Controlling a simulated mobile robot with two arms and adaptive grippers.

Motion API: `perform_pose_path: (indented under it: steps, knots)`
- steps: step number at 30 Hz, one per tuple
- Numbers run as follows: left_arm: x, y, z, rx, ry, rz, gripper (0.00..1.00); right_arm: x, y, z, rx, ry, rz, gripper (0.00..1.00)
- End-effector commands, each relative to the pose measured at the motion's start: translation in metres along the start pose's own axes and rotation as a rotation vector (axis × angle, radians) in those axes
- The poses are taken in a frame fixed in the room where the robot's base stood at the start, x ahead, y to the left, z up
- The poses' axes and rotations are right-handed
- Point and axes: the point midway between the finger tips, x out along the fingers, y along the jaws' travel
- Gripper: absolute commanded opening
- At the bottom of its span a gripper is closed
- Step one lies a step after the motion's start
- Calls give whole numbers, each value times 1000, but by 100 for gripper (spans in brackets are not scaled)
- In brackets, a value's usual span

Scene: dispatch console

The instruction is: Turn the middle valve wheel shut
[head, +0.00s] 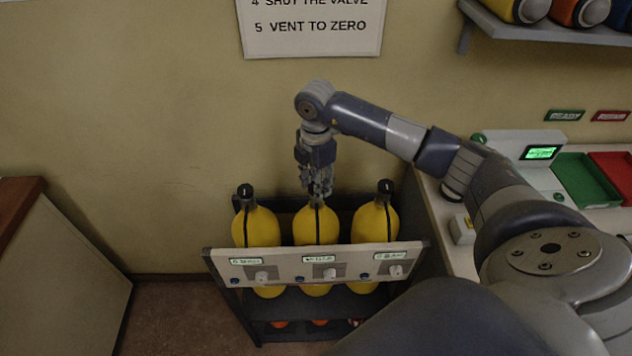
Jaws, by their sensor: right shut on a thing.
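Three yellow cylinders with dark stripes stand upright side by side in a dark rack. The middle cylinder (316,228) has its top under my right gripper (319,196). The right gripper points straight down and is shut on the middle valve wheel, which its fingers hide. The left cylinder (257,228) and the right cylinder (375,224) show their black valve wheels, the left wheel (245,190) and the right wheel (385,186), uncovered. My left gripper is not in view.
The rack's pale front panel (290,268) carries small green-lit labels and white knobs. A counter at the right holds a device with a green screen (540,153), a green tray (585,180) and a red tray (612,170). A shelf (560,35) with bottles is above. Bare floor lies left of the rack.

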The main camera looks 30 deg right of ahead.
Motion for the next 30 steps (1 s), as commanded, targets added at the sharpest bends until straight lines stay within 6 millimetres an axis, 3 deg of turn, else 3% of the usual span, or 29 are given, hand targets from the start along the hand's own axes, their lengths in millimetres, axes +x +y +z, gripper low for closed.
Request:
perform_pose_path:
  steps: [8, 9, 12, 23, 30]
  knots:
    - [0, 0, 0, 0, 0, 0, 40, -1, 1, 1, 5, -1, 4, 10]
    - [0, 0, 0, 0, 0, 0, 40, -1, 1, 1, 5, -1, 4, 38]
    - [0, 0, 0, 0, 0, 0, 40, -1, 1, 1, 4, -1, 3, 54]
    - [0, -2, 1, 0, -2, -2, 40, -4, 1, 0, 1, 1, 2, 54]
    - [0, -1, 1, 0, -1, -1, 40, -42, 2, 0, 1, 1, 7, 54]
